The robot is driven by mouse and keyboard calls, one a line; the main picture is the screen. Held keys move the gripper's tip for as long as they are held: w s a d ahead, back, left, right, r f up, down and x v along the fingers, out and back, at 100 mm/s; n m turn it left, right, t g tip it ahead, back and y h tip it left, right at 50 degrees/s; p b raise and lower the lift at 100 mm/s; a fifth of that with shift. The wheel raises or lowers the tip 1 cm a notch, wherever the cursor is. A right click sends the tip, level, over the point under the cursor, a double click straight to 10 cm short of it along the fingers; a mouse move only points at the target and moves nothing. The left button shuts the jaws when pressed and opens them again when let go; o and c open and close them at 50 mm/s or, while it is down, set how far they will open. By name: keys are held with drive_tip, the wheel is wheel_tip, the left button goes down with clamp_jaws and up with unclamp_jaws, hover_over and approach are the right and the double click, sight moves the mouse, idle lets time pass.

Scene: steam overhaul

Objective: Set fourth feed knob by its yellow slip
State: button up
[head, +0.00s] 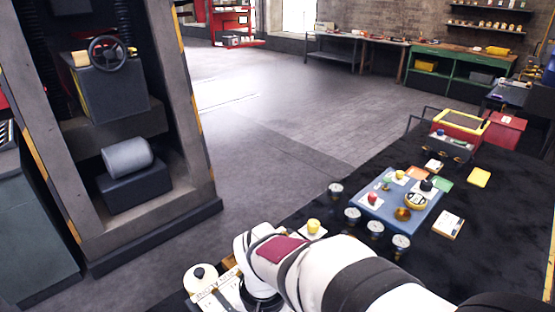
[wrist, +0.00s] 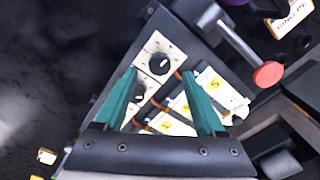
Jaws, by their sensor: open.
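In the wrist view, a dark panel carries black knobs on white dial plates in a row. The end knob (wrist: 160,63) shows fully, with a white pointer line, just beyond and between my fingertips. A second knob (wrist: 138,92) is partly covered by the left finger. White slips with yellow marks lie beside the row; one slip (wrist: 217,88) is right of the right finger and another (wrist: 175,127) shows between the fingers. My gripper (wrist: 160,76) has two teal fingers spread apart, with nothing held. I cannot tell which knob is fourth. In the head view my arm hides the gripper.
A lever with a red knob (wrist: 268,74) stands right of the row in the wrist view. In the head view, a blue board (head: 375,213) with coloured knobs and several gauges (head: 352,215) sits on the dark bench right of my arm. A yellow-rimmed box (head: 460,121) stands behind.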

wheel_tip(320, 180, down, 4)
drive_tip(key=shift+f, duration=0.1)
clamp_jaws()
idle(0.5)
